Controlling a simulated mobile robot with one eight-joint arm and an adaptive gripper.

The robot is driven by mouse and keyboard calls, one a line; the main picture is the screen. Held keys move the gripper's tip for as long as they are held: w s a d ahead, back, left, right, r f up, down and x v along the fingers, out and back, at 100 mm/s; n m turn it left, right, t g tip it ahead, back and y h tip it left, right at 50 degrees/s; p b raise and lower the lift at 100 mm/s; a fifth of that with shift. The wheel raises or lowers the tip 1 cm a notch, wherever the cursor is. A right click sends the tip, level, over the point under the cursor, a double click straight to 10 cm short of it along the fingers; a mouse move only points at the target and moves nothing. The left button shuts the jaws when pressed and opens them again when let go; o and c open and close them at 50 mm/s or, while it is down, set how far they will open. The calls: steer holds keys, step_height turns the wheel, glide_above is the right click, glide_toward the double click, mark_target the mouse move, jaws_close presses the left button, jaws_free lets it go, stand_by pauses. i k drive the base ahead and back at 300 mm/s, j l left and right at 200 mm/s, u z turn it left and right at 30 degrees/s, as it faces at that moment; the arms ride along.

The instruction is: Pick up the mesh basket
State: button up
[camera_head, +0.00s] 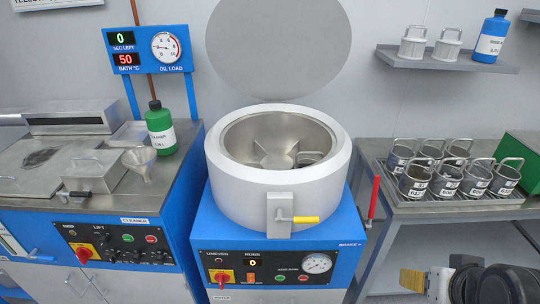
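Several metal baskets with loop handles and white labels stand in two rows on the right-hand metal table; one front basket (447,181) is near their middle. Mesh is too fine to make out. Two pale handled baskets (412,45) stand on the wall shelf. My gripper (412,280) appears at the lower right, seemingly the yellowish tip on my white and black arm. It is below and apart from the table baskets. Its fingers cannot be made out, and no basket shows in it.
The drum's round lid (278,50) is raised. A red-handled lever (373,200) stands between drum and table (430,214). A green bottle (160,128) and a funnel (139,160) stand on the left cleaner bench. A blue bottle (491,40) is on the shelf. A green box (522,150) borders the baskets.

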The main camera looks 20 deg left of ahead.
mark_target(448, 174)
steer(key=i+j, duration=0.1)
steer(key=j, duration=0.25)
steer(key=i+j, duration=0.15)
steer(key=j, duration=0.15)
steer(key=i+j, duration=0.1)
steer(key=j, duration=0.25)
steer(key=i+j, duration=0.1)
steer(key=j, duration=0.25)
steer(key=i+l, duration=0.15)
steer(key=l, duration=0.25)
steer(key=i+l, duration=0.15)
steer(key=l, duration=0.2)
steer(key=i+l, duration=0.15)
steer(key=l, duration=0.25)
steer(key=i+l, duration=0.15)
steer(key=l, duration=0.25)
steer(key=i+l+z, duration=0.1)
steer(key=l, duration=0.25)
steer(key=i+l, duration=0.2)
steer(key=l, duration=0.2)
